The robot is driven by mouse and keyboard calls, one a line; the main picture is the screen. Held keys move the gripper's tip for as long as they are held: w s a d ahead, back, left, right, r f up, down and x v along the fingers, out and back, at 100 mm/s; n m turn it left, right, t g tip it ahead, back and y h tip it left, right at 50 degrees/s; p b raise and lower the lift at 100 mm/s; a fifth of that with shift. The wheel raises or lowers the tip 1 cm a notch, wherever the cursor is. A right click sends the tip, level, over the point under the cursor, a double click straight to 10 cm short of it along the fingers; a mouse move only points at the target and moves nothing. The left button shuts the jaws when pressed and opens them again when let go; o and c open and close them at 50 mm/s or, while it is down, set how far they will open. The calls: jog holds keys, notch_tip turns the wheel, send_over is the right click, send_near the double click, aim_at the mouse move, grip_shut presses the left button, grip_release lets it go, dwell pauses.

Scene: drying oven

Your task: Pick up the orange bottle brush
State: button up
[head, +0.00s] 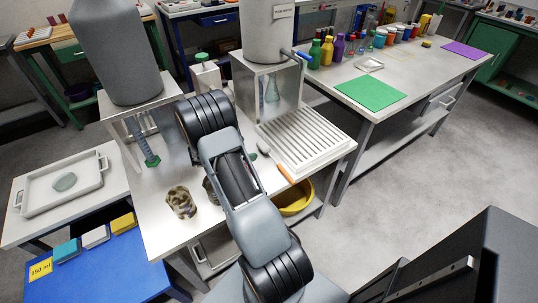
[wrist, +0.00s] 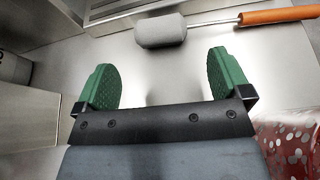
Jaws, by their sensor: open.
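The bottle brush lies on the steel table. Its orange handle (head: 285,174) shows in the head view, beside the grooved draining board (head: 300,143), with the grey brush head partly beside my arm. In the wrist view the grey brush head (wrist: 160,30) is beyond my fingertips, and a thin metal rod joins it to the orange handle (wrist: 278,15) at the upper right. My gripper (wrist: 168,78) is open with green pads, and nothing is between them. The brush lies ahead of the pads, not touching them.
A jar with brownish contents (head: 181,201) stands at the table's front left. A red speckled object (wrist: 290,145) is close to the right pad in the wrist view. Steel housings (head: 268,90) stand behind. A yellow bowl (head: 296,199) sits below the table.

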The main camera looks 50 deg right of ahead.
aim_at(261, 146)
jog(key=shift+x, duration=3.2)
jog(key=c, duration=1.1)
